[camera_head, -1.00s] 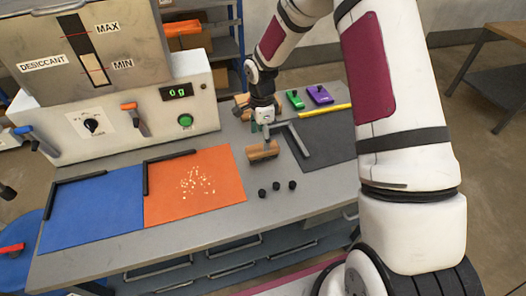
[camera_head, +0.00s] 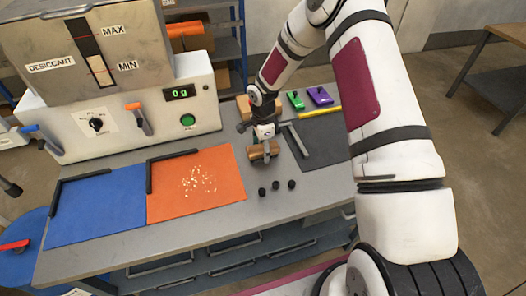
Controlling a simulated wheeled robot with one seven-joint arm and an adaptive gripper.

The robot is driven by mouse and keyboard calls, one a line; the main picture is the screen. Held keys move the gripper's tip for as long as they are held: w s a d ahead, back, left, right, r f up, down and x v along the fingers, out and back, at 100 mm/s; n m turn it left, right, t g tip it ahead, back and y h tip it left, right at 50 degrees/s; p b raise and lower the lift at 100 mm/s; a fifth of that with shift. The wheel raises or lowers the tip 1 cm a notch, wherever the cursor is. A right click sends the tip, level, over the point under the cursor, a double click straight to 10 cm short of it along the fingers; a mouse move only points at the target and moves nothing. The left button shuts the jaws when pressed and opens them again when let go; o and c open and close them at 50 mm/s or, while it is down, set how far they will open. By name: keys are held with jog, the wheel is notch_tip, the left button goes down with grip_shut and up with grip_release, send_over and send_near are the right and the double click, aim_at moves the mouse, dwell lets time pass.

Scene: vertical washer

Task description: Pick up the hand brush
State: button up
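The hand brush, a brown wooden-looking piece (camera_head: 256,153), lies on the grey workbench between the orange mat and the dark grey mat. My gripper (camera_head: 265,152) is directly over it, pointing down, with its fingers at the middle of the brush. The gripper covers the middle of the brush, so I cannot tell whether the fingers are closed on it or only around it. The brush seems to rest on the bench.
An orange mat (camera_head: 222,187) with pale granules and a blue mat (camera_head: 95,210) lie to the left. The desiccant machine (camera_head: 125,118) stands behind left.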

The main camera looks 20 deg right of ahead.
jog(key=c, duration=1.1)
jog(key=shift+c, duration=0.2)
jog(key=shift+r, duration=0.1)
jog(key=shift+w+r, duration=0.1)
jog(key=shift+r, duration=0.7)
jog(key=shift+s+r+b, duration=0.2)
jog(key=shift+r+b, duration=0.3)
jog(key=shift+r, duration=0.45)
jog(key=s+a, duration=0.2)
jog(key=s, duration=0.3)
jog(key=s+a+r, duration=0.1)
jog(key=s+a, duration=0.1)
jog(key=s, duration=0.2)
jog(key=s+a, duration=0.2)
jog(key=s, duration=0.3)
jog(key=shift+s+r, duration=0.15)
jog(key=shift+s, duration=0.2)
